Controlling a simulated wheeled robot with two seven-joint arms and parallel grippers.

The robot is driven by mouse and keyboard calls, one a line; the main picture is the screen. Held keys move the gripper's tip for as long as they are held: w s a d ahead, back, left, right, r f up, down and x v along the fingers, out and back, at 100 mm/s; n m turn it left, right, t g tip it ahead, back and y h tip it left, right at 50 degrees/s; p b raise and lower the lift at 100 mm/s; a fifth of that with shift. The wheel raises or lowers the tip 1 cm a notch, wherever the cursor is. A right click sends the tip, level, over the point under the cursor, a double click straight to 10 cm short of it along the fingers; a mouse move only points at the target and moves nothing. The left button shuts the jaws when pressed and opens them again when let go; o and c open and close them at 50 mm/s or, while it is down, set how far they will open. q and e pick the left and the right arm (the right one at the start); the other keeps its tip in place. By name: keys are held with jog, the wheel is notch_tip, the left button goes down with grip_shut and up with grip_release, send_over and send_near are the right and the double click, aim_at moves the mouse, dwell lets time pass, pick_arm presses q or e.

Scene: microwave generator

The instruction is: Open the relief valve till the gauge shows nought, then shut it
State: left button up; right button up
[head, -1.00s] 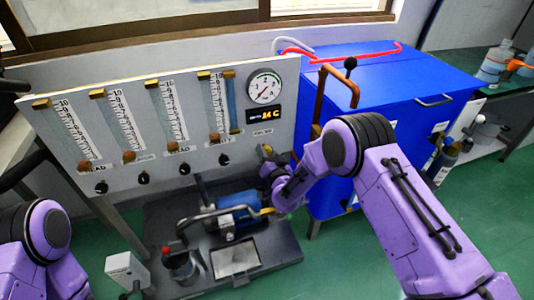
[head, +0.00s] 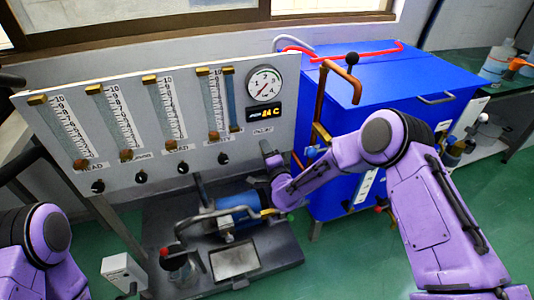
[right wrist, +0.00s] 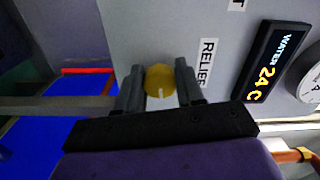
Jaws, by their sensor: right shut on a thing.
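The yellow relief valve knob (right wrist: 160,78) with a white mark shows in the right wrist view, beside the "RELIEF" label (right wrist: 208,63). My right gripper (right wrist: 160,88) has one finger on each side of the knob and is shut on it. In the head view my right gripper (head: 266,149) is at the lower right of the grey panel and hides the knob. The round gauge (head: 265,85) is at the panel's upper right; its needle is too small to read surely. My left gripper is out of view; only part of the left arm shows.
The grey panel (head: 60,125) carries several flow tubes and a row of black knobs. Below it stands a dark bench with a blue pump (head: 238,207). A blue cabinet (head: 400,85) with a copper pipe (head: 321,97) is close to my right arm.

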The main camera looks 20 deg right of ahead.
jog(key=shift+s+a+f+m, duration=0.15)
jog(key=shift+a+f+m, duration=0.1)
jog(key=shift+m, duration=0.65)
jog(key=shift+c, duration=0.2)
jog(key=o, duration=1)
jog(key=shift+a, duration=0.1)
jog(key=shift+o, duration=0.2)
jog(key=shift+r, duration=0.15)
jog(key=s, duration=1)
jog(key=shift+s+d, duration=0.2)
jog(key=shift+d, duration=0.1)
